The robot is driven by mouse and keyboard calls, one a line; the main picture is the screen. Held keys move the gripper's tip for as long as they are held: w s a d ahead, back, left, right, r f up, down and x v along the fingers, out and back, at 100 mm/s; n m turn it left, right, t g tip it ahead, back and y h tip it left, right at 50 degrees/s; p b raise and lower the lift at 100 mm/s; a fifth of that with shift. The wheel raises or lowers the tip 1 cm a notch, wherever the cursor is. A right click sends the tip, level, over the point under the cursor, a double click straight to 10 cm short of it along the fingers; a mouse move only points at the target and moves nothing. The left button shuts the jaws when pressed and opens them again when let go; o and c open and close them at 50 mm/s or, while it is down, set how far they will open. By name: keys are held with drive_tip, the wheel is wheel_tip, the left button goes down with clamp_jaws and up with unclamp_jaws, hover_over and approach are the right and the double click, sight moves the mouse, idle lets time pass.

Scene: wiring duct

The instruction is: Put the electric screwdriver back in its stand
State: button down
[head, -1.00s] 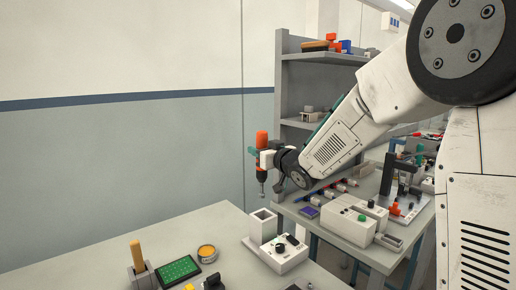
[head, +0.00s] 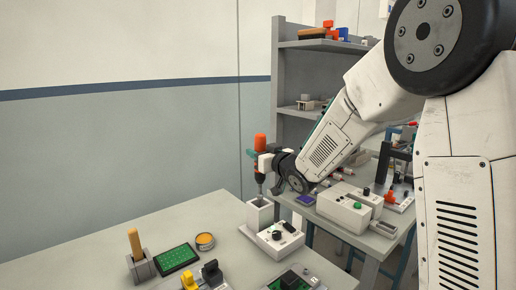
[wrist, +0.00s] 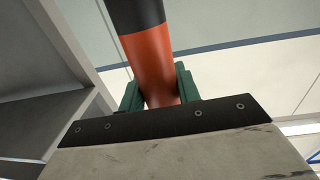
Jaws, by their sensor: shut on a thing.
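The electric screwdriver (head: 261,143) has an orange top and a dark lower body, and it hangs upright with its tip down. My gripper (head: 263,164) is shut on it; in the wrist view the green fingers (wrist: 159,92) press on both sides of its orange body (wrist: 150,62). The stand is a pale square open-topped holder (head: 260,214) at the back right of the front table. The screwdriver's tip is right at the stand's opening in the head view; I cannot tell whether it is inside or just above.
A white control box (head: 272,240) with a dark knob adjoins the stand. A green circuit board (head: 177,257), a yellow-orange round tin (head: 205,241) and a grey block with a wooden handle (head: 139,262) lie to the left. Another bench and grey shelves (head: 318,75) stand behind.

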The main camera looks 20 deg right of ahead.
sight(259, 194)
idle(0.6)
drive_tip(key=shift+f, duration=5.9)
drive_tip(key=c, duration=0.9)
unclamp_jaws()
drive_tip(key=v, duration=0.8)
